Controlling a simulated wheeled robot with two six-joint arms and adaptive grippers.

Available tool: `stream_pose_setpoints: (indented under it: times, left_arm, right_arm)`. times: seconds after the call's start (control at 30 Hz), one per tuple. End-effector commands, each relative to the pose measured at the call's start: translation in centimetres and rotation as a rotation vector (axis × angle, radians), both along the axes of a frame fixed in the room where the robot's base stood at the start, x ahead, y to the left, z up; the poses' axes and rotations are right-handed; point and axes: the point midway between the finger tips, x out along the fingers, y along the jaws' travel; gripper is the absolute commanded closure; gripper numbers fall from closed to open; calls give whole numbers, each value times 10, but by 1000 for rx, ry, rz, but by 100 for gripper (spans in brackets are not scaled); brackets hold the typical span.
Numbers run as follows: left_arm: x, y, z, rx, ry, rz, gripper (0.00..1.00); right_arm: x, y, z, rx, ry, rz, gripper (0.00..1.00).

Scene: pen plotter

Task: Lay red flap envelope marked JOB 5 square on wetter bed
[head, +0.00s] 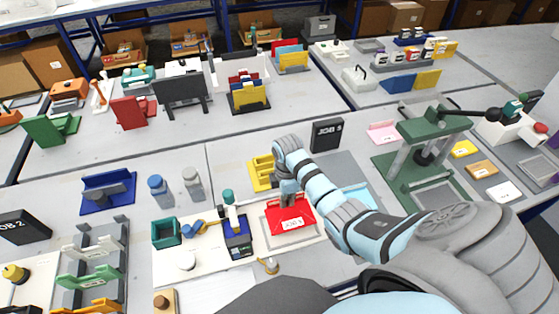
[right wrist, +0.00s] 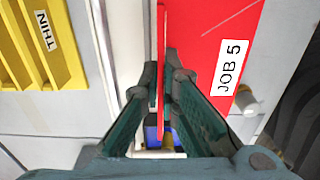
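The red envelope (head: 281,227), with a white JOB 5 label, is over the pale wetter bed (head: 265,245) in the head view. It looks nearly flat; I cannot tell whether it fully touches the bed. My right gripper (head: 288,188) is at the envelope's far edge. In the right wrist view, the right gripper's fingertips (right wrist: 162,75) close on a thin upright red edge, with the labelled red face of the envelope (right wrist: 225,35) beside the right finger. My left gripper is not in view.
A yellow rack (head: 259,174) stands just behind the bed; its label reads THIN in the right wrist view. A blue holder (head: 238,243) with a bottle stands close at left.

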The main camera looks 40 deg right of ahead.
Motion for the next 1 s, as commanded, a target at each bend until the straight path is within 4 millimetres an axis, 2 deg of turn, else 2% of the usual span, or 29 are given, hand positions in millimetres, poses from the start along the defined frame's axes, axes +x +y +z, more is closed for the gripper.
stream_pose_setpoints:
  times: [0.1, 0.23, 0.4, 0.77, 0.8, 0.9, 1.0]
  left_arm:
    - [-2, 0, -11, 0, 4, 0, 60]
    - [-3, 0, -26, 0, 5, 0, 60]
    - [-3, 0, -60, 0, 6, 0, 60]
    - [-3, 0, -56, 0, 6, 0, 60]
    - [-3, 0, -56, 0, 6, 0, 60]
    - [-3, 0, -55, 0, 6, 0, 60]
    - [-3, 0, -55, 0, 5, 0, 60]
  right_arm:
    - [-3, -4, -22, 0, 0, -9, 100]
    - [-4, -6, -42, -1, -1, -13, 100]
    - [-3, -4, -72, 0, -1, -10, 100]
    - [-3, -3, -69, 0, -1, -8, 100]
    - [-3, -3, -69, 0, -1, -7, 92]
    - [-3, -3, -68, 0, 0, -7, 76]
    - [-3, -3, -69, -1, 1, -8, 75]
